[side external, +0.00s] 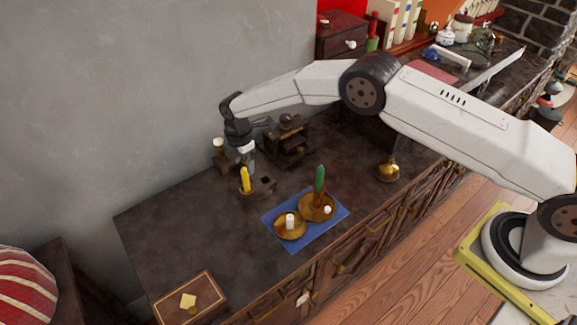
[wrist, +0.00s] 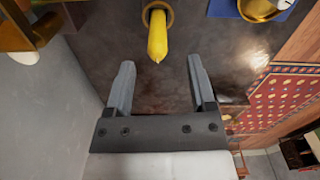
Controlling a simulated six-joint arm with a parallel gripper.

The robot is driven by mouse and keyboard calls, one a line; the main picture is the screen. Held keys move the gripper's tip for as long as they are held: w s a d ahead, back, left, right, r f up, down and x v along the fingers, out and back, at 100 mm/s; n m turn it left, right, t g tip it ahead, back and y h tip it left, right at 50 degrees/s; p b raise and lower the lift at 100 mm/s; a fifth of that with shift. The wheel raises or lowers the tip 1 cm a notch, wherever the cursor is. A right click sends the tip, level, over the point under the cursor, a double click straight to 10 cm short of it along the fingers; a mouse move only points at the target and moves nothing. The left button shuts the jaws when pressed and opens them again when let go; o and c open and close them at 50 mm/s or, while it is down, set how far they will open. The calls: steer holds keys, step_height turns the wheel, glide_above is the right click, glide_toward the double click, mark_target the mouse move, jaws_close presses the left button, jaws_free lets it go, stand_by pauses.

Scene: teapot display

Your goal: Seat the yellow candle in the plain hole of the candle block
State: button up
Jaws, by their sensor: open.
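The yellow candle (side external: 245,179) stands upright at the left end of the dark candle block (side external: 262,190). In the wrist view the candle (wrist: 157,36) points its tip toward the camera, and a brass-coloured ring surrounds its lower part. A dark opening shows in the block to the right of the candle in the side view. My gripper (side external: 246,163) is just above the candle. In the wrist view my gripper (wrist: 160,63) is open, with the candle tip between the fingertips in the picture and touching neither finger. The candle's lower end is hidden.
A blue mat (side external: 275,236) with brass holders, a green candle (side external: 320,178) and white candle stubs lies right of the block. A dark wooden stand (side external: 289,148) is close behind. A brass bell (side external: 388,170) stands farther right.

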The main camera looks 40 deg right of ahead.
mark_target(244, 167)
steer(key=shift+w+d+f, duration=0.1)
steer(key=shift+f, duration=2.45)
jaws_close()
